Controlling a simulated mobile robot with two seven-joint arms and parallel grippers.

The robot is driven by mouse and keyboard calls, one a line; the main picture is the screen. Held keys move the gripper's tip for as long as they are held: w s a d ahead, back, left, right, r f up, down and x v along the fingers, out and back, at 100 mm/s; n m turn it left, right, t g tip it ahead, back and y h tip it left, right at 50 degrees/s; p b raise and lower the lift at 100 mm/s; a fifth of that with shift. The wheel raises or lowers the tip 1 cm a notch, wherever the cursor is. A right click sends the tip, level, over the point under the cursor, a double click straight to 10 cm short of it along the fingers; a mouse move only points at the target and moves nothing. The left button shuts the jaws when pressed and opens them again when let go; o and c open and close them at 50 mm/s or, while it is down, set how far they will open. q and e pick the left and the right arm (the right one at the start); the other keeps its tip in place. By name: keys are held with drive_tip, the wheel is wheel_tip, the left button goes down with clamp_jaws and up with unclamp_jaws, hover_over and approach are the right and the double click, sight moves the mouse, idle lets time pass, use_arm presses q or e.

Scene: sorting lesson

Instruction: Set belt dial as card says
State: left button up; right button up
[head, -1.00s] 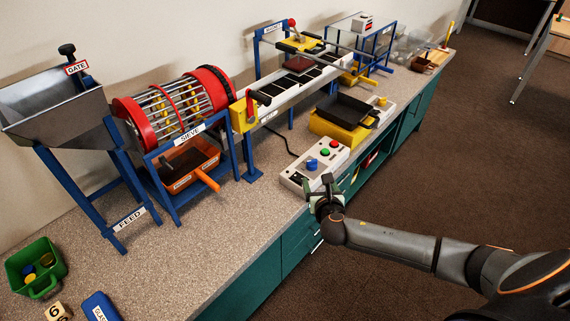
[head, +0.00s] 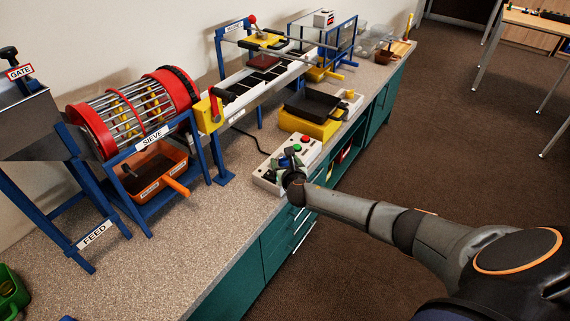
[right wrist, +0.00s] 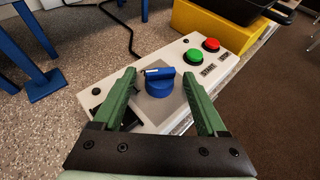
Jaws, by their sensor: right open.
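The belt control box (head: 311,147) is a pale box on the counter, with a blue dial, a green button (right wrist: 194,58) and a red button (right wrist: 211,44). The blue dial (right wrist: 161,86) has a raised bar with a pale mark, and sits on a grey plate. In the right wrist view my right gripper (right wrist: 160,80) is open, its green fingers on either side of the dial; I cannot tell if they touch it. In the head view the right gripper (head: 289,160) is over the box's near end and partly hides the dial. No card shows that I can make out. My left gripper is not in view.
Behind the box stands a yellow block (head: 308,125) with a black tray (head: 318,103). The blue sieve stand (head: 196,157) and the belt (head: 258,82) are left and behind. A dark cable runs to the box.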

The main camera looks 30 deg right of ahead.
drive_tip(key=shift+w, duration=0.1)
clamp_jaws()
idle(0.7)
